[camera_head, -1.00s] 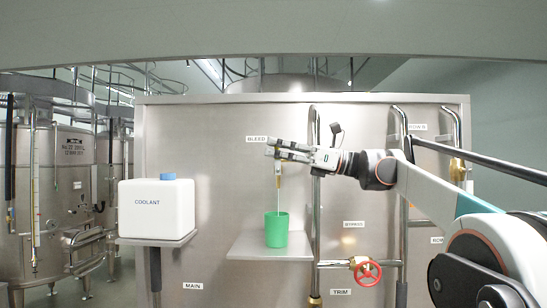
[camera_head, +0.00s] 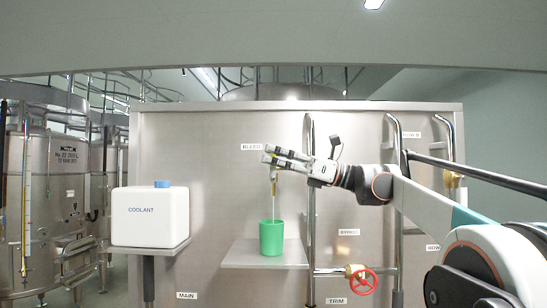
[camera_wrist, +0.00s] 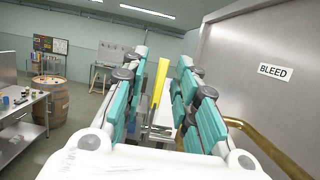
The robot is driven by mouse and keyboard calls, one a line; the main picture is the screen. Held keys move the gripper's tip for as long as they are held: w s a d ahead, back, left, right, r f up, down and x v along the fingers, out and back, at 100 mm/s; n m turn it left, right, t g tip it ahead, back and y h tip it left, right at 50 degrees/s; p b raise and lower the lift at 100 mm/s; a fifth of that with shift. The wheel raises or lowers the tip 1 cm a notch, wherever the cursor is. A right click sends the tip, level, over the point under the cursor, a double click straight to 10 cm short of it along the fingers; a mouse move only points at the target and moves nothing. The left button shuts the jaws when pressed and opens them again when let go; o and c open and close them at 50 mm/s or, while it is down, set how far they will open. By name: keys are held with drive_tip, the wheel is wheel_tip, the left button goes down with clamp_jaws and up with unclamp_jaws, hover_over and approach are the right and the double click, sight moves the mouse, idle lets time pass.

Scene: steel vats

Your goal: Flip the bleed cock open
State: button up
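The bleed cock's brass body (camera_head: 274,178) shows under my fingers, near the BLEED label (camera_head: 252,147) on the steel panel. A yellow lever (camera_wrist: 160,82) stands upright between my fingers in the wrist view. My gripper (camera_head: 266,153) is open, its teal-padded fingers (camera_wrist: 162,85) on both sides of the lever with a visible gap on the right. Whether the left pad touches the lever I cannot tell. A thin pale line runs from the cock down to a green cup (camera_head: 271,240); I cannot tell if it is liquid or tube. My fingers hide the cock's top in the head view.
The cup stands on a steel shelf (camera_head: 245,256). A white coolant tank (camera_head: 150,222) stands at left. A vertical pipe (camera_head: 310,240) and a red handwheel (camera_head: 364,281) are right of the shelf. A brass pipe (camera_wrist: 265,145) runs beside my right finger.

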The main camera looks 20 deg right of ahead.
drive_tip(key=v, duration=1.1)
drive_tip(key=shift+d, duration=0.3)
